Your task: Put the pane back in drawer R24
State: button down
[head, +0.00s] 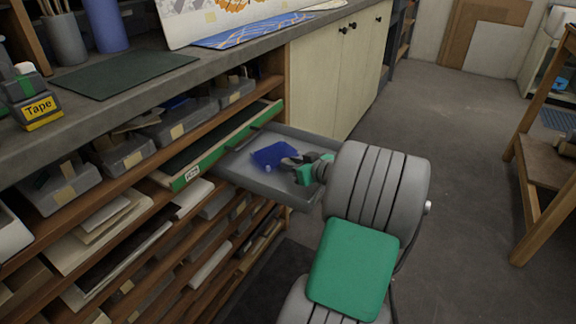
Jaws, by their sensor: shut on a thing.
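The blue pane (270,154) is a small, dark blue, glassy piece. My gripper (289,162) is shut on its right edge. The pane is over a shallow grey tray (233,175); I cannot tell whether it touches the tray floor. The drawer (222,149) has a green front with a small white label, probably R24. It stands partly pulled out of the shelving, to the left of the pane, and the tray adjoins its front. The drawer's inside is seen only as a narrow strip.
The wooden shelving (112,180) holds grey boxes and papers. A countertop (150,82) with a green mat (120,72) runs above it. Cream cupboards (335,75) stand behind the tray. A wooden table (540,180) is at the right, with open floor (455,150) between.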

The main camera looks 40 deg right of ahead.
jog(key=shift+f+b, duration=0.55)
jog(key=shift+f, duration=0.05)
jog(key=c, duration=1.2)
grip_release()
jog(key=shift+a+f, duration=0.1)
jog(key=p+v, duration=0.1)
jog(key=v, duration=0.3)
jog(key=r+p+v, duration=0.1)
jog(key=v, duration=0.3)
jog(key=p+v, duration=0.2)
jog(key=v, duration=0.2)
jog(key=shift+w+r, duration=0.1)
jog(key=shift+w, duration=0.2)
jog(key=shift+s+r, duration=0.1)
jog(key=shift+s, duration=0.25)
